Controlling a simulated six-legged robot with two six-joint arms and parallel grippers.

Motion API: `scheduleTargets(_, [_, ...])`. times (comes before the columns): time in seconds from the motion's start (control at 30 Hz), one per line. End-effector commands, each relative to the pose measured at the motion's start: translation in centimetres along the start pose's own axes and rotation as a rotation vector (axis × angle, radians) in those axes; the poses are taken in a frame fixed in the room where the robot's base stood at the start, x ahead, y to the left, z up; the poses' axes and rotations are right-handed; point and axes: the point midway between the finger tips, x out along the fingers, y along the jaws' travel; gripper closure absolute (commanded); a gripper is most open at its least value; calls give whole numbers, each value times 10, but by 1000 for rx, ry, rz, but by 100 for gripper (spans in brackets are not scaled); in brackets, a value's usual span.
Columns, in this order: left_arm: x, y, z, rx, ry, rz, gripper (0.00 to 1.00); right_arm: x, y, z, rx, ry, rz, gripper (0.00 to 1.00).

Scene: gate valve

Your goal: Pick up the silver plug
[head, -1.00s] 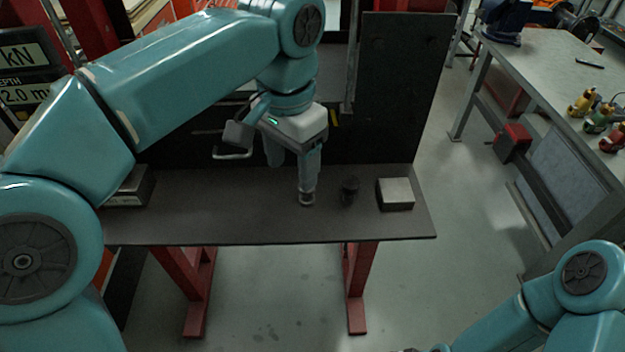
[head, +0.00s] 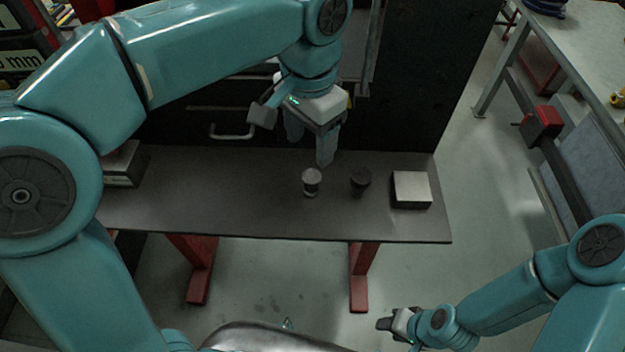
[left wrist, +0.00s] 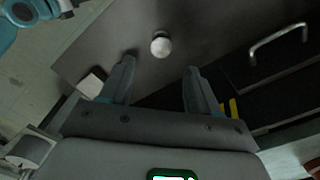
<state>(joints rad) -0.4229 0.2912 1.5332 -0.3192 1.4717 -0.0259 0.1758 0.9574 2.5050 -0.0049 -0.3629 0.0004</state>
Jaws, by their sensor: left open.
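The silver plug (head: 312,182) stands upright on the dark bench top (head: 230,205), near its middle. In the left wrist view the plug (left wrist: 161,45) shows from above as a pale round knob, beyond the fingertips and between their lines. My left gripper (head: 310,150) is open and empty, above and behind the plug, apart from it. Its two fingers (left wrist: 158,75) are spread in the left wrist view. My right gripper (head: 392,325) is low at the front right, away from the bench; its jaw opening is too small to tell.
A dark plug (head: 360,181) stands just right of the silver one. A box with a pale top (head: 411,189) sits near the bench's right end. Another box (head: 122,165) is at the left end. A drawer handle (head: 232,132) and dark panel stand behind.

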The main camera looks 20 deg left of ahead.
Motion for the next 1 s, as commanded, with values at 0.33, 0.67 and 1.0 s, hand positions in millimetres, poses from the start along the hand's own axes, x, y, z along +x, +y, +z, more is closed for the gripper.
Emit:
scheduleTargets(0.33, [57,1,0,0,-1,-1,39,6,2,0,0,0,0,57])
scheduleTargets(0.67, [101,-3,-8,-1,-3,1,39,4,1,0,0,0,0,57])
scheduleTargets(1.0, [111,-4,-9,-1,1,-1,39,4,1,0,0,0,0,57])
